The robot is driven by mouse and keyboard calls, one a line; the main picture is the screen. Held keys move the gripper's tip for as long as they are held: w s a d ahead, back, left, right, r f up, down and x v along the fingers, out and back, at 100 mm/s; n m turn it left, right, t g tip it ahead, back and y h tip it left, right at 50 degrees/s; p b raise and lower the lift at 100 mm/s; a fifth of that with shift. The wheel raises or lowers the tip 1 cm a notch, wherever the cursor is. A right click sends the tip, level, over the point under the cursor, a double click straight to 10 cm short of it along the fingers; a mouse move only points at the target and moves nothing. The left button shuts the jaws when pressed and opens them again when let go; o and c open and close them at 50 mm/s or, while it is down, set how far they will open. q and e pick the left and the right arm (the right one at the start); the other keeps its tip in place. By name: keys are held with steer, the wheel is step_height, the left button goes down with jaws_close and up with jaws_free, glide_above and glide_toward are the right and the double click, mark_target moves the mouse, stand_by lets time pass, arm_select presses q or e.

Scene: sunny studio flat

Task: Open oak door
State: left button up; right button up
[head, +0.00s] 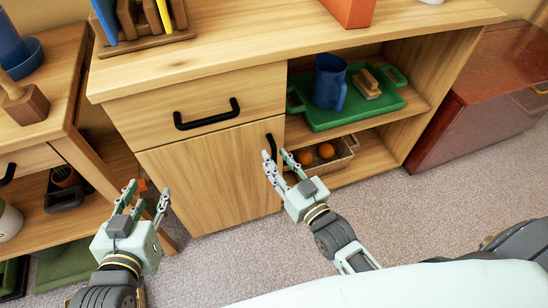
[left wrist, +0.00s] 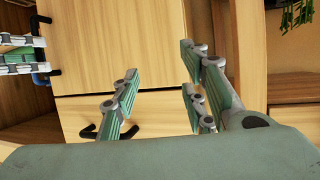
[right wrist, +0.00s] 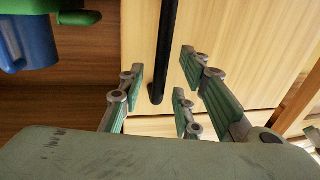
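The oak door (head: 205,180) is the lower front panel of the wooden cabinet, and it is closed. Its black vertical handle (head: 271,146) is at its upper right edge. My right gripper (head: 277,156) is open at that handle. In the right wrist view, the handle (right wrist: 164,60) reaches down between the spread fingers (right wrist: 160,92); I cannot tell whether they touch it. My left gripper (head: 147,192) is open and empty, in front of the door's lower left side. The door also shows in the left wrist view (left wrist: 160,70).
Above the door is a drawer with a black handle (head: 207,114). Open shelves on the right hold a green tray (head: 330,120) with a blue mug (head: 328,82), and a basket (head: 336,163) of orange fruit. A side table (head: 75,85) stands left. Carpet is clear in front.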

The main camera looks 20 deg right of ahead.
arm_select(q)
steer(key=shift+w+d+r+t, duration=0.15)
steer(key=shift+w+r+t, duration=0.15)
steer(key=shift+r, duration=0.35)
steer(key=shift+w+d+r+t, duration=0.15)
steer(key=shift+w+r+t, duration=0.15)
steer(key=shift+r, duration=0.3)
arm_select(e)
steer(key=shift+x, duration=1.1)
steer(key=shift+c, duration=0.5)
jaws_close()
